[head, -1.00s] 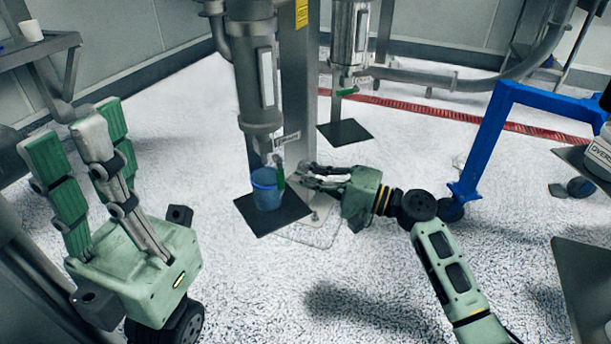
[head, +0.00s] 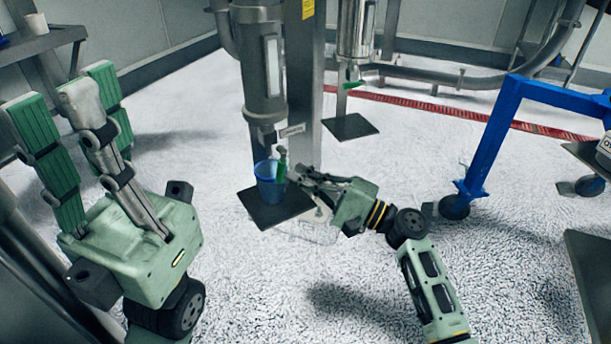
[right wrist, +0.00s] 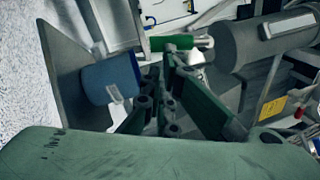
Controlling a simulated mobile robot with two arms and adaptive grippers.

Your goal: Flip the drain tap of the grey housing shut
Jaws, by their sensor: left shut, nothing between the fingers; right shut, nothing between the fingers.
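The grey housing (head: 263,80) is the upright cylinder left of the column in the head view. Its drain tap has a green handle (head: 282,162) that hangs roughly straight down beside a blue bucket (head: 267,187). My right gripper (head: 293,174) is shut and empty, with its tips close to the handle's right side. In the right wrist view the green handle (right wrist: 180,43) lies just beyond the fingertips (right wrist: 170,58), and I cannot tell whether they touch. My left gripper (head: 70,88) is shut and empty, raised at the left, far from the tap.
The bucket stands on a dark square plate (head: 276,212) under the outlet. A second, shinier housing (head: 355,35) with its own green handle (head: 350,85) stands behind. A blue wheeled frame (head: 490,135) is at right. The floor in front is clear.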

